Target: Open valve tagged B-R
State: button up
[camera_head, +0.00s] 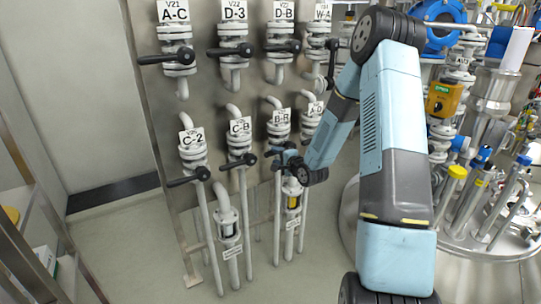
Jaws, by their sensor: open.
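The valve tagged B-R (279,129) is in the lower row on the metal panel, with its tag, white flanged body and pipe in view. Its dark lever (273,153) sticks out to the left below the body. My gripper (287,157) is at the lever's right part, just below the valve body. It is open. The arm comes in from the right, and the gripper covers part of the lever. I cannot tell whether the fingers touch the lever or are around it.
Valve C-B (240,142) stands left of B-R, and valve C-2 (193,150) is farther left. Valve A-D (313,117) is close on the right, partly behind my arm. An upper row includes valve D-B (282,38). The floor (130,240) at lower left is clear.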

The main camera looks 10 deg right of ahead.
aim_at(271, 154)
jog(key=shift+x, duration=2.3)
jog(key=shift+c, duration=0.3)
grip_shut()
